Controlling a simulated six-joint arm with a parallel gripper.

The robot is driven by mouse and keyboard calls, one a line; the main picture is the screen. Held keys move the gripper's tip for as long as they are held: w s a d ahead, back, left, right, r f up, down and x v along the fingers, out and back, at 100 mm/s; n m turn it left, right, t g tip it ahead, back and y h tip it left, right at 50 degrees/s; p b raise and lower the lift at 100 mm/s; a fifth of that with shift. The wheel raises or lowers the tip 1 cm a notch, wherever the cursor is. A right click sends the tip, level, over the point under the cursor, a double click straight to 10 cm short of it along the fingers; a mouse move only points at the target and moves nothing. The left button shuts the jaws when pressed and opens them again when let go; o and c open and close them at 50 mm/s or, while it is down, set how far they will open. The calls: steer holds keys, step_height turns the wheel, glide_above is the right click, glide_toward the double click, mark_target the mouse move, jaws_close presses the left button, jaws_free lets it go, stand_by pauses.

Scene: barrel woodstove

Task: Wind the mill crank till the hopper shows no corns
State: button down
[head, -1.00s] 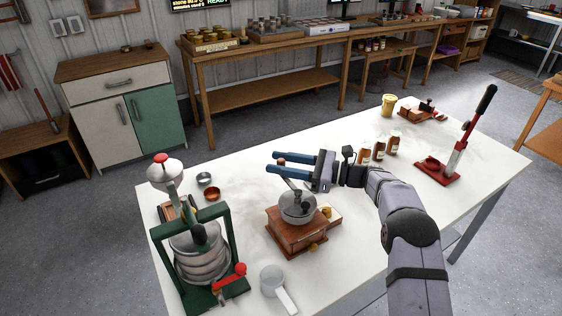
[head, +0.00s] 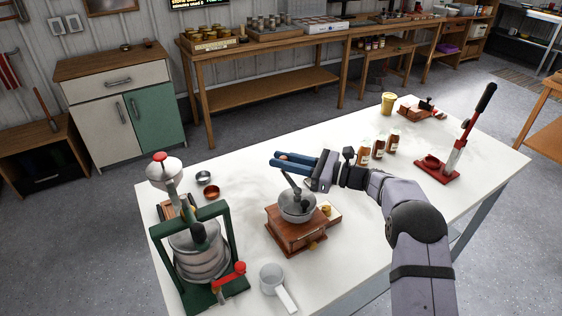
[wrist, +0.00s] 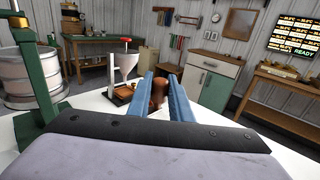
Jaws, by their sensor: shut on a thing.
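The mill (head: 287,236) is a brown wooden box with a small front drawer knob, in the middle of the white table. A grey round hopper (head: 297,213) sits on top; its inside looks dark and I cannot tell whether corns lie in it. The dark crank (head: 290,183) slants up from the hopper toward the far left. My gripper (head: 283,161) has blue fingers and reaches in from the right, above the hopper's far side. In the wrist view, its fingers are shut on the crank's brown knob (wrist: 158,92).
A green-framed press (head: 200,262) stands left of the mill. A white scoop (head: 272,279) lies at the front, and small bowls (head: 211,192) sit behind. Brown bottles (head: 378,148), a yellow jar (head: 388,103) and a red lever tool (head: 440,165) are to the right.

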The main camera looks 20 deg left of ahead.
steer(key=w+d+m+t+h+b, duration=0.1)
steer(key=d+m+t+h+b, duration=0.7)
steer(key=b, duration=1.4)
steer(key=m+t+h, duration=0.1)
steer(key=m+t, duration=0.2)
steer(key=t, duration=0.3)
steer(key=shift+w+d+h+b, duration=0.2)
steer(key=shift+w+h+b, duration=0.1)
steer(key=shift+h, duration=0.1)
steer(key=c, duration=1.6)
jaws_free()
steer(key=shift+s+d, duration=0.15)
steer(key=shift+b+v, duration=0.7)
steer(key=shift+v, duration=2.8)
